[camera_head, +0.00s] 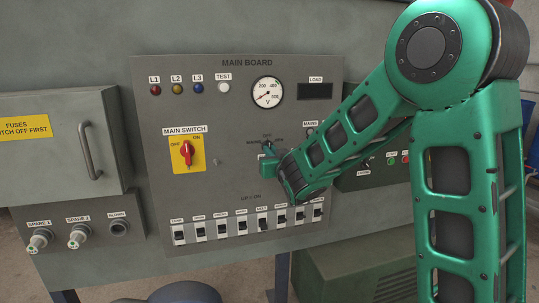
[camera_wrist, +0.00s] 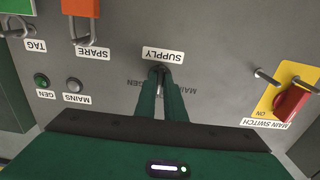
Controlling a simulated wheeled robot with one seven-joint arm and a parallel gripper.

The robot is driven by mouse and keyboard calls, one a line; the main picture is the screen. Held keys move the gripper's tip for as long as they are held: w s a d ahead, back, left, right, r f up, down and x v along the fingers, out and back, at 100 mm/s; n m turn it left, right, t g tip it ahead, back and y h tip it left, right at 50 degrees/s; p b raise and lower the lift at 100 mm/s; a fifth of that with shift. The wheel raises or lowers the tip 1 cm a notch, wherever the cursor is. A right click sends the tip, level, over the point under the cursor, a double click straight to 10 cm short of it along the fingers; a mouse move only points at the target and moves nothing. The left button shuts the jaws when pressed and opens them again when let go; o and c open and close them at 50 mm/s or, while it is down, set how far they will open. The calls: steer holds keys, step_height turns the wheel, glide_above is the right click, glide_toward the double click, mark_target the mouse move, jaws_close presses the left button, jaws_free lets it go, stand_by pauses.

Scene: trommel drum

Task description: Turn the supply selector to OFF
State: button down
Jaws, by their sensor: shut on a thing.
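The supply selector (camera_wrist: 160,69) is a small dark knob under the SUPPLY label (camera_wrist: 162,55) in the upside-down wrist view. My gripper (camera_wrist: 161,80) has its two green fingers closed around it, hiding most of the knob. MAIN and GEN markings show on either side of the fingers. In the head view my gripper (camera_head: 268,153) is at the selector's place on the main board (camera_head: 230,110), just below the OFF marking (camera_head: 267,135). My arm and fingers cover the knob, so I cannot tell which position it points to.
The red main switch (camera_head: 186,153) on its yellow plate is left of my gripper. A row of breakers (camera_head: 249,225) runs below. A voltmeter (camera_head: 267,92) is above. Padlocks on the SPARE (camera_wrist: 82,30) and TAG (camera_wrist: 18,25) points hang near in the wrist view.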

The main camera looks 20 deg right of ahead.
steer(key=shift+f, duration=0.15)
steer(key=c, duration=1.8)
jaws_free()
steer(key=shift+c, duration=0.2)
steer(key=s, duration=1)
steer(key=shift+s, duration=0.4)
